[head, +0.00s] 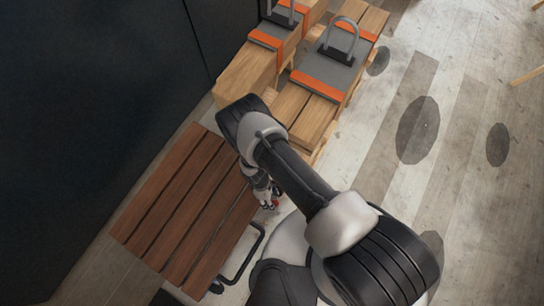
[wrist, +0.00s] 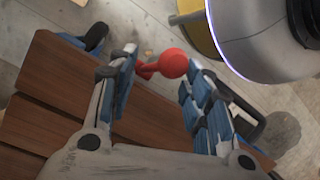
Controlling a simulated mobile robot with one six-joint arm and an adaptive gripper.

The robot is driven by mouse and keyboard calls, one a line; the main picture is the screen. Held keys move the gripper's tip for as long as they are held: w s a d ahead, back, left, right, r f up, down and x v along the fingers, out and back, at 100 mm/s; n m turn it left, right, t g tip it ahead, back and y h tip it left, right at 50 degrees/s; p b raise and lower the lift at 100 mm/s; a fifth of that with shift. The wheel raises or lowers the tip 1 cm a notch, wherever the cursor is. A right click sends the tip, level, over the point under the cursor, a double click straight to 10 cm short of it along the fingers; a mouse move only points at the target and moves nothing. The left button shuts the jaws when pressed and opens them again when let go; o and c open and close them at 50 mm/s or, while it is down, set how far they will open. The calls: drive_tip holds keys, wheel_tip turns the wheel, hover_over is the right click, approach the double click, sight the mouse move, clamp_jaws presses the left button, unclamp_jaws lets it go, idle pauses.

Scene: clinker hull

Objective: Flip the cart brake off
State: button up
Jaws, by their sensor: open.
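The cart (head: 180,205) has a brown slatted wooden top and stands at the lower left in the head view. Its slats (wrist: 55,85) also show in the wrist view. A red brake lever with a round knob (wrist: 174,63) shows in the wrist view near the cart's edge; only a small red spot (head: 275,204) of it shows in the head view. My gripper (head: 265,196) is over the cart's right edge, beside the red spot. In the wrist view my gripper (wrist: 161,66) is open, with the red knob between its fingertips. I cannot tell whether a finger touches it.
A black bent handle (head: 252,250) sticks out from the cart's right side. Wooden crates (head: 300,105) with grey and orange straps stand behind the cart. A dark wall (head: 90,95) is on the left. The plank floor (head: 450,190) on the right is clear.

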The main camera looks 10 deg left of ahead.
drive_tip(key=shift+s+d+r, duration=0.1)
drive_tip(key=shift+d, duration=0.05)
drive_tip(key=v, duration=1.2)
idle(0.3)
